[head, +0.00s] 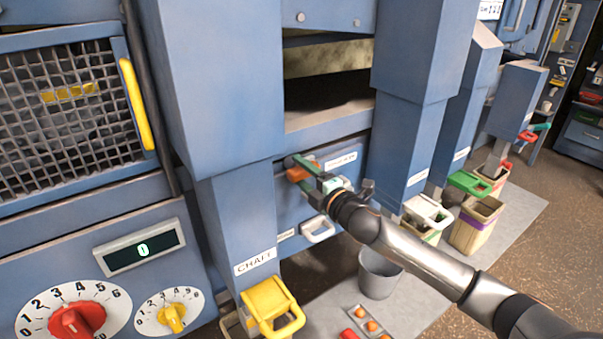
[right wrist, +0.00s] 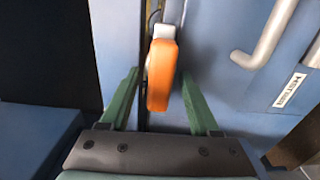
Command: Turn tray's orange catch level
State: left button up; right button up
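The orange catch (head: 297,174) is on the blue tray front (head: 300,208), below the dark opening. My right gripper (head: 303,171) reaches it from the lower right. In the right wrist view, the orange catch (right wrist: 161,75) lies lengthwise between the two green fingers of the right gripper (right wrist: 160,85). The fingers are apart, with a visible gap on each side of the catch. A pale pivot piece shows at the catch's far end. In the head view the gripper partly hides the catch, so its exact tilt is hard to tell. My left gripper is not in view.
A pale tray handle (head: 318,230) sits below the catch. A yellow chute flap (head: 270,305) marked CHAFF stands at lower left. A grey bucket (head: 378,275) is on the floor below my arm. Blue columns flank the tray closely on both sides.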

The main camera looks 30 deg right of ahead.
jog(key=shift+s, duration=0.1)
jog(key=s+d+b, duration=0.1)
jog(key=s+b, duration=0.1)
jog(key=s, duration=1)
jog(key=shift+d, duration=0.35)
jog(key=shift+s, duration=0.1)
jog(key=s+a+f+m+g+p, duration=0.1)
jog(key=s+a+f+m+g, duration=0.15)
jog(key=f, duration=0.45)
jog(key=s+a+f+m+g+h, duration=0.1)
jog(key=s+f+m, duration=0.25)
jog(key=f, duration=0.25)
jog(key=s+a+f+m+g+p, duration=0.1)
jog(key=s+f+m, duration=0.25)
jog(key=f, duration=0.35)
jog(key=s+a+f+m+g+p, duration=0.1)
jog(key=s+a+f+m+g, duration=0.3)
jog(key=s+a+f+m, duration=0.4)
jog(key=s+a+f, duration=0.2)
jog(key=s+f, duration=0.1)
jog(key=s, duration=0.1)
jog(key=shift+s+f+y, duration=0.15)
jog(key=shift+f+y, duration=0.1)
jog(key=shift+y, duration=0.15)
